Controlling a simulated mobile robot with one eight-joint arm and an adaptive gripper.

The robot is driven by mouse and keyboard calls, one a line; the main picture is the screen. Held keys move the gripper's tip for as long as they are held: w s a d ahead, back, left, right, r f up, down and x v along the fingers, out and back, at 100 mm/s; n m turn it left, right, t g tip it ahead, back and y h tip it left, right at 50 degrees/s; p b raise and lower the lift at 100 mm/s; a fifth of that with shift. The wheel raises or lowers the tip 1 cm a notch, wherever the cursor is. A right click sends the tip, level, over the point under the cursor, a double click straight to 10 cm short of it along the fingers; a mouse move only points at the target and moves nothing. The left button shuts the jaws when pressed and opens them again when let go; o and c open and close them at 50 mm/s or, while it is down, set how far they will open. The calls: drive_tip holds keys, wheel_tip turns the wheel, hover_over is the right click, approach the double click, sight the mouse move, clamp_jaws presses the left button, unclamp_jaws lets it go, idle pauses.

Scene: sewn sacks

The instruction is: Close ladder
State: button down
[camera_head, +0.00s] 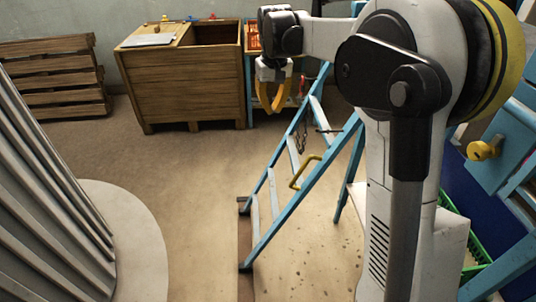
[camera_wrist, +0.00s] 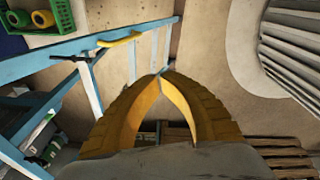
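The blue ladder (camera_head: 301,194) stands with its legs spread apart, with pale steps, behind and left of my arm in the head view. A yellow handle (camera_head: 305,172) sits on its side, and it also shows in the wrist view (camera_wrist: 121,39). My arm hides the ladder's upper part in the head view.
A wooden crate (camera_head: 185,88) stands by the back wall, with a slatted wooden stack (camera_head: 55,80) at left. A grey ribbed column (camera_head: 45,185) on a round base fills the left. A blue frame with a yellow knob (camera_head: 484,150) is at right. The floor between is clear.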

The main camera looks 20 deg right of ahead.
drive_tip(key=w+d+f+g+b, duration=0.1)
drive_tip(key=w+d+f, duration=0.2)
drive_tip(key=w+f, duration=0.3)
drive_tip(key=w+d+f+g, duration=0.2)
drive_tip(key=w+f, duration=0.2)
drive_tip(key=f, duration=0.4)
drive_tip(key=d+f+g, duration=0.2)
drive_tip(key=d+f, duration=0.2)
drive_tip(key=f, duration=1)
drive_tip(key=s+f+b, duration=0.6)
drive_tip(key=f, duration=0.4)
drive_tip(key=shift+s, duration=0.25)
drive_tip(key=shift+a, duration=0.1)
